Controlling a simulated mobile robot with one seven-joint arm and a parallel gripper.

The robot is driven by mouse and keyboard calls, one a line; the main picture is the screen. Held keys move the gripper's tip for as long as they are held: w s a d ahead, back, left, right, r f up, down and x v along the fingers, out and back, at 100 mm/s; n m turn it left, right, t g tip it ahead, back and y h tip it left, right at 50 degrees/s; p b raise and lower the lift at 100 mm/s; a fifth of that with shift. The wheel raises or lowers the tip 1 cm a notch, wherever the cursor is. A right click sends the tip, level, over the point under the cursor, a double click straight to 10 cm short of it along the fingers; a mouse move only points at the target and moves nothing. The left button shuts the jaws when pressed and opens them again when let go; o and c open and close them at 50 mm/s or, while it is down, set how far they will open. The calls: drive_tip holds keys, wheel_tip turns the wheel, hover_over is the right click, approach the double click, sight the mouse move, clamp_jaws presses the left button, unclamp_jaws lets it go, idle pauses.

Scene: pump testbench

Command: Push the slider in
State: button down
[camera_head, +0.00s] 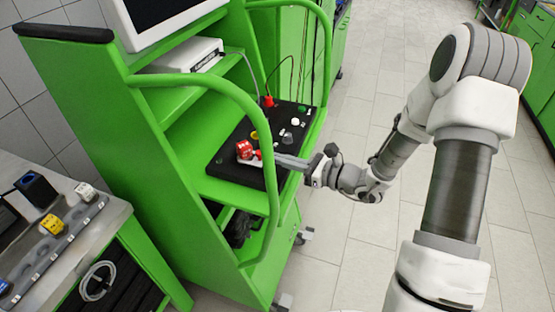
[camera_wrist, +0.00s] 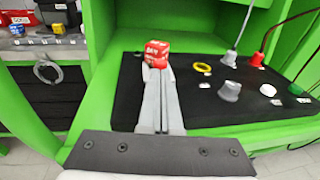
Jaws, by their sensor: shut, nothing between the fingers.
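A black panel (camera_head: 226,163) lies on a shelf of the green testbench. A small red block with white lettering (camera_head: 244,149) sits near the panel's left front part, and it also shows in the wrist view (camera_wrist: 156,52). I cannot tell for sure whether this block is the slider; no other part is clearly one. My gripper (camera_head: 264,156) reaches over the panel from the right. Its fingers are shut and empty, and their tips (camera_wrist: 157,70) are right at the red block. I cannot tell whether they touch it. The tips hide the block's lower near side.
The panel also carries a yellow ring (camera_wrist: 202,66), a grey knob (camera_wrist: 229,91), a white button (camera_wrist: 268,90), and red (camera_wrist: 257,60) and white plugs with cables. A green tubular rail (camera_head: 262,110) curves in front of the shelf. A workbench (camera_head: 75,232) stands at left.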

drive_tip(key=v, duration=1.1)
drive_tip(key=shift+d+b, duration=0.2)
drive_tip(key=shift+b, duration=0.1)
drive_tip(key=s+a+r+n+g+h+b, duration=0.1)
drive_tip(key=s+r+n+g+h, duration=0.25)
drive_tip(key=s+n, duration=0.25)
drive_tip(key=s+a+r+n+g+h, duration=0.1)
drive_tip(key=s+r+n+g+h, duration=0.2)
drive_tip(key=s+n, duration=0.35)
drive_tip(key=s+d+r+n+t+h+p, duration=0.1)
drive_tip(key=s+d+r+n+t+h, duration=0.2)
drive_tip(key=s+r+n+h, duration=0.3)
wheel_tip(320, 180, up, 4)
drive_tip(key=n+h, duration=0.1)
drive_tip(key=n, duration=0.4)
drive_tip(key=shift+s+d+n+h, duration=0.35)
drive_tip(key=shift+d, duration=0.05)
